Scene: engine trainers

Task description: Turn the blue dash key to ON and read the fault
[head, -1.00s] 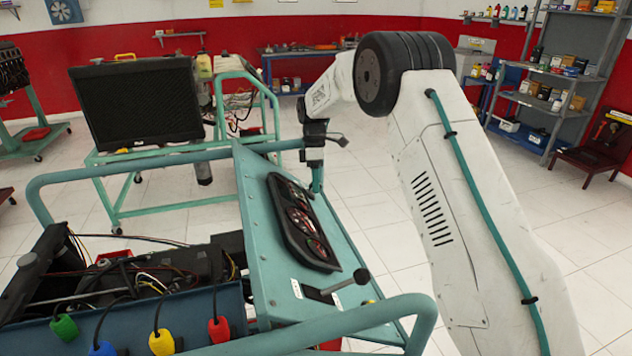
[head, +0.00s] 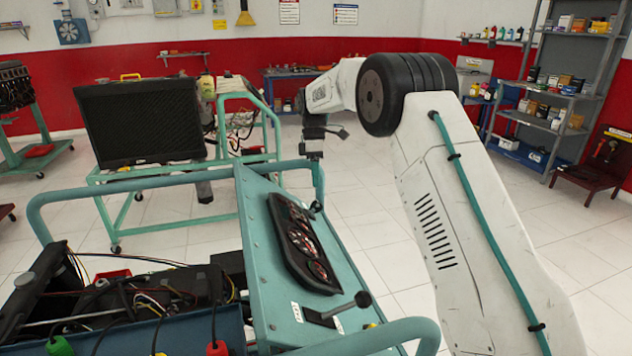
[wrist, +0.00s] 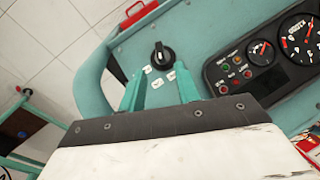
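The dash panel (head: 262,292) is blue-green and holds a black instrument cluster (head: 300,240). In the wrist view, a black key knob (wrist: 162,56) stands on the panel (wrist: 205,35), with small white labels (wrist: 158,79) below and beside it. Its pointer looks roughly upright in the picture. My gripper (wrist: 160,84) has two teal fingers standing apart, with nothing between them; the knob appears beyond the tips. The cluster (wrist: 262,75) shows gauges and small red and green lamps. In the head view, the fingers cannot be made out clearly. A large screen (head: 138,120) is dark.
A black-knobbed lever (head: 350,303) stands at the panel's near end. Teal tube rails (head: 130,182) surround the engine stand. Wiring and coloured plugs (head: 60,346) lie at the lower left. Shelves (head: 560,90) stand far right; the tiled floor (head: 375,235) between is clear.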

